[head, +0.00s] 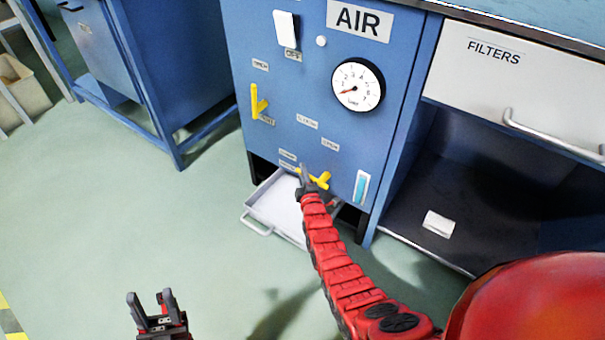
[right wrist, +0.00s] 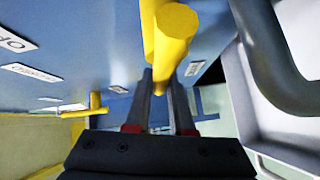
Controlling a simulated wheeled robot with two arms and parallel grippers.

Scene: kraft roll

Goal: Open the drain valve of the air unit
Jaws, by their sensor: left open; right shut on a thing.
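The air unit (head: 315,105) is a blue cabinet with an AIR sign. Low on its front is a yellow valve handle (head: 322,180), just above a pulled-out tray. My right gripper (head: 307,179) is shut on this handle and partly hides it. In the right wrist view the yellow handle (right wrist: 174,38) runs between the two fingers. A second yellow handle (head: 257,102) points roughly upright higher at the left of the panel, near small labels. My left gripper (head: 150,298) is open and empty above the floor at the bottom of the head view.
A shallow tray (head: 263,208) sticks out under the unit. A round gauge (head: 358,86), a white switch (head: 286,29) and a blue sight glass (head: 361,187) are on the panel. A FILTERS drawer (head: 490,70) is at the right.

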